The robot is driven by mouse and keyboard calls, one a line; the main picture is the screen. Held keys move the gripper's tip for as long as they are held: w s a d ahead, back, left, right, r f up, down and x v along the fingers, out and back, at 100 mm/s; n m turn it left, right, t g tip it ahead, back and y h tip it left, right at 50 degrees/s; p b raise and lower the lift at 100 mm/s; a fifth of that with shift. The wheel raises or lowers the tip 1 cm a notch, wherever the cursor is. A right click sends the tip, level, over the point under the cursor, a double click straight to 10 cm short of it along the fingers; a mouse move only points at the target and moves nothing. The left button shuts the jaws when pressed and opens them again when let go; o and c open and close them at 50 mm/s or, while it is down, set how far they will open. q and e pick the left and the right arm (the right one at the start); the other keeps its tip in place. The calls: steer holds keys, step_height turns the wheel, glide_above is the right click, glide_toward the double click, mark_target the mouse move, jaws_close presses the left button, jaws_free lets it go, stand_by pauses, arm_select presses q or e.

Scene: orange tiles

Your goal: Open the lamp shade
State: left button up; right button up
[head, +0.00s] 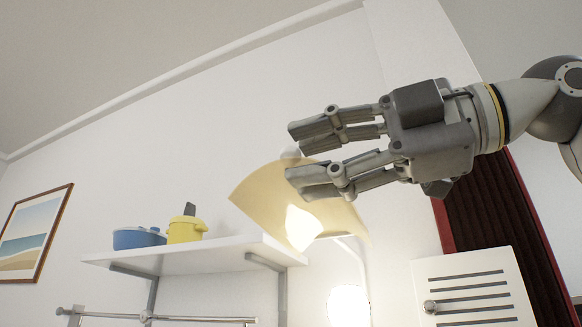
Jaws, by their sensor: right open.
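The lamp shade (262,196) is cream-yellow and tilted, and shows near the middle of the head view with a bright lit patch on its lower part. My right gripper (290,153) comes in from the right. Its fingers are apart, and the lower finger overlaps the shade's upper right part in the picture. A small pale knob shows at the shade's top edge, between the finger tips. I cannot tell whether the fingers touch the shade or the knob. My left gripper is not in view.
A white wall shelf (215,254) left of the shade holds a blue pot (139,238) and a yellow pot (186,230). A metal rail (185,319) runs below it. A framed beach picture (32,236) hangs at far left. A white slatted panel (474,288) stands lower right. The upper wall is clear.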

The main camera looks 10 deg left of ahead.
steer(key=v, duration=0.8)
steer(key=shift+d, duration=0.4)
steer(key=shift+s, duration=0.1)
